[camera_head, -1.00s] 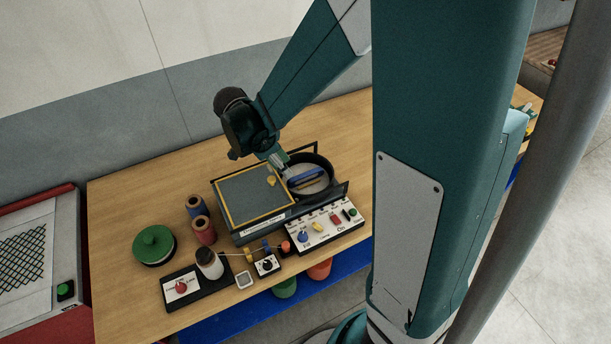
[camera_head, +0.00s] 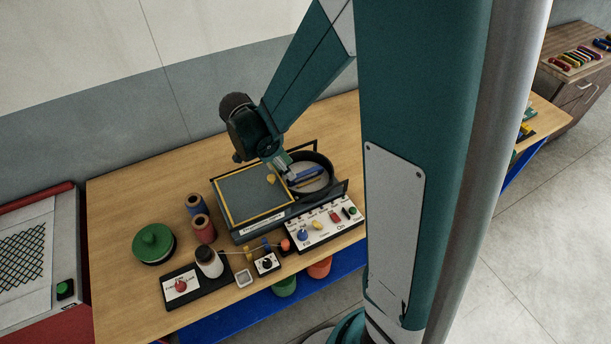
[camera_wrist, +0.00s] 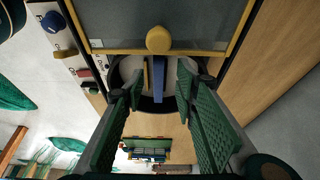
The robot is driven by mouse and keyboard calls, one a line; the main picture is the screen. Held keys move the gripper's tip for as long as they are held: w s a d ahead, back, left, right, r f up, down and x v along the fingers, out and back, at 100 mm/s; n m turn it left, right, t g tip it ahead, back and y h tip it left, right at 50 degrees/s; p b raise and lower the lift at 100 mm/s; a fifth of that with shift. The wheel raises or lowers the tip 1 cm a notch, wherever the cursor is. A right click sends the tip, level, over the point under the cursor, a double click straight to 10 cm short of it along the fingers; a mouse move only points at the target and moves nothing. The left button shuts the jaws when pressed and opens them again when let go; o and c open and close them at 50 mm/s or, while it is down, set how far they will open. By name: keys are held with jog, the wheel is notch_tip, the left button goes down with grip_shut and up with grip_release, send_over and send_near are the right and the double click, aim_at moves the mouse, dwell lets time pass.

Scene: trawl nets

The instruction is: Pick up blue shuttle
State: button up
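The blue shuttle (camera_head: 308,174) lies in a round black bowl (camera_head: 331,181) at the right of a framed grey unit. In the wrist view the shuttle (camera_wrist: 158,82) is a narrow blue bar running lengthwise between my fingers. A thin yellowish strip (camera_wrist: 146,74) lies beside it. My gripper (camera_wrist: 156,88) is open, with one green-padded finger on each side of the shuttle and visible gaps to both. In the head view my gripper (camera_head: 281,165) is at the bowl's left side. Its height above the shuttle is hard to tell.
A grey panel with a yellow frame (camera_head: 246,218) and yellow knob (camera_head: 271,180) adjoins the bowl. A control board (camera_head: 326,225) stands in front. The table's back left is clear.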

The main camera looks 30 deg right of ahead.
aim_at(305, 175)
jog(key=shift+x, duration=2.6)
jog(key=shift+s, duration=0.15)
jog(key=shift+c, duration=0.7)
jog(key=c, duration=0.8)
